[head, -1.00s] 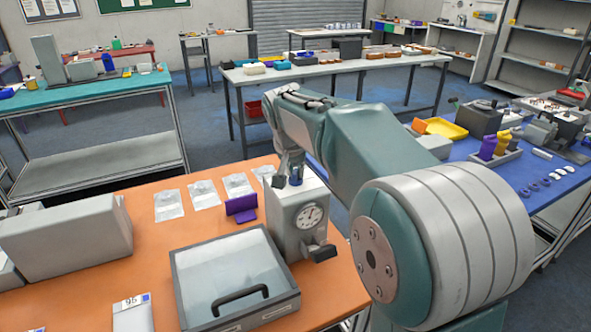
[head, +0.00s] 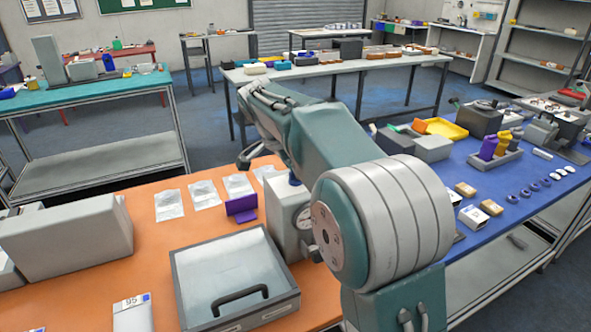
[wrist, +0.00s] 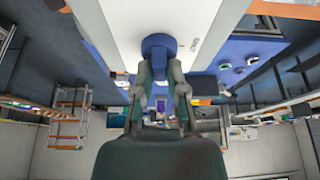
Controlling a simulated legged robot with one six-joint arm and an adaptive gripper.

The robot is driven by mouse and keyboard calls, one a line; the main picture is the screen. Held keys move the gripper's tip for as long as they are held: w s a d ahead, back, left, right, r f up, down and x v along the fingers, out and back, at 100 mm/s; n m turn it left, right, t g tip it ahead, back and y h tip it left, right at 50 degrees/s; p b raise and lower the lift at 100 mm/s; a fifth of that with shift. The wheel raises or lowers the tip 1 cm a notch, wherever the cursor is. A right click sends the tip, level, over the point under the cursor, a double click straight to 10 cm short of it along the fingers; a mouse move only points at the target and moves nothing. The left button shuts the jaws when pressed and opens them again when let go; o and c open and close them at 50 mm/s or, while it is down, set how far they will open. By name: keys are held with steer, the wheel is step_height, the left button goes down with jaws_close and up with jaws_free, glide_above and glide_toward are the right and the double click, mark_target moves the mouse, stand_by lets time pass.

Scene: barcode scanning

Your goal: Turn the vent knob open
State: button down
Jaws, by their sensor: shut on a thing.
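The blue vent knob (wrist: 158,44) shows in the wrist view against a pale housing. My gripper (wrist: 159,70) has its fingers on either side of the knob, shut on it. In the head view, a little of the blue knob (head: 294,179) shows on top of the grey gauge housing (head: 281,222). My arm covers part of that housing and its round dial (head: 303,217). The knob's turn angle is unclear.
A lidded chamber (head: 225,262) with a black handle stands beside the housing on the orange table (head: 100,235). A purple stand (head: 241,208) and several clear pouches (head: 202,194) lie behind. A blue table (head: 462,165) with trays and small parts is at the right.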

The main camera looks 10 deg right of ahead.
steer(key=shift+a+f+m, duration=0.1)
steer(key=shift+m, duration=0.5)
steer(key=c, duration=0.7)
jaws_free()
steer(key=shift+w+a, duration=0.1)
steer(key=shift+a, duration=0.05)
steer(key=v, duration=1.2)
steer(key=shift+w+a, duration=0.1)
steer(key=shift+w, duration=0.1)
